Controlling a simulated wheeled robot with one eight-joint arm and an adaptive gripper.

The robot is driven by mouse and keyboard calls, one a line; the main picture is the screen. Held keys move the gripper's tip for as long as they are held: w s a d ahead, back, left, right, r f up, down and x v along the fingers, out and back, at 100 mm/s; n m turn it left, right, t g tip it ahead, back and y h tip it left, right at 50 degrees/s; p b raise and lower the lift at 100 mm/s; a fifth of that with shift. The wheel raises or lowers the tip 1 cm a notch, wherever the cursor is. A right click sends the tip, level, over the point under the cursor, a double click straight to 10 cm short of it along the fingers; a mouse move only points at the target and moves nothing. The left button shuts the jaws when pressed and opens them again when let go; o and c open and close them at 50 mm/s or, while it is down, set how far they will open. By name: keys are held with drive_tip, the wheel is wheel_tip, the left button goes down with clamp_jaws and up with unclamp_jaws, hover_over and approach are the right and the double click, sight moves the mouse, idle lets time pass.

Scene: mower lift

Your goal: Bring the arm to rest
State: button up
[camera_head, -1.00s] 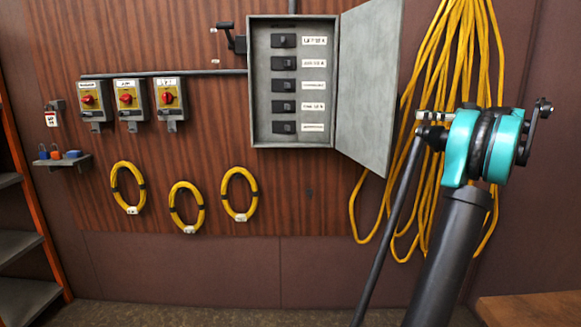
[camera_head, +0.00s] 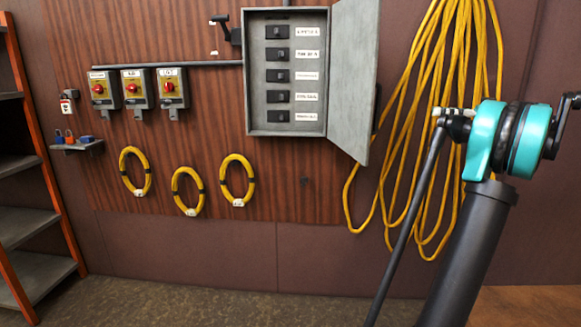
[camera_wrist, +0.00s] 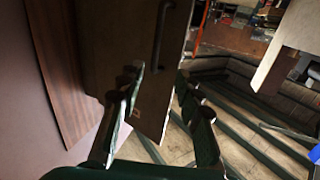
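My gripper (camera_wrist: 158,90) shows in the wrist view with its two dark fingers apart. Nothing is seen held between them. Behind the fingers is a brown panel with a dark handle (camera_wrist: 162,35), apart from the fingertips as far as I can tell. In the head view my arm, with a teal joint, stands at the right in front of the wall. I cannot make out the gripper's fingers there.
An open grey breaker box (camera_head: 285,128) hangs on the wall, its door swung right. Red rotary switches (camera_head: 134,88), yellow coils (camera_head: 238,180) and a hanging yellow cable (camera_head: 385,200) are nearby. Shelving (camera_head: 38,275) stands left. A wooden surface (camera_head: 530,305) lies lower right.

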drive_tip(key=s+a+f+m+g+h, duration=0.2)
drive_tip(key=s+a+f+m+h, duration=0.15)
drive_tip(key=a+f, duration=0.85)
drive_tip(key=s+a+f+m+g+h, duration=0.1)
drive_tip(key=s+a+f+m+h, duration=0.2)
drive_tip(key=a+f, duration=0.85)
drive_tip(key=s+a+f+m+h, duration=0.2)
drive_tip(key=s+f+h, duration=0.3)
drive_tip(key=s+f, duration=0.6)
drive_tip(key=s+a+f+m+h, duration=0.2)
drive_tip(key=s+f+m+h, duration=0.2)
drive_tip(key=s+f, duration=0.7)
wheel_tip(320, 180, down, 3)
drive_tip(key=shift+s+a+r+h, duration=0.15)
drive_tip(key=shift+s+a+h, duration=0.15)
drive_tip(key=shift+a+h, duration=0.05)
idle(0.3)
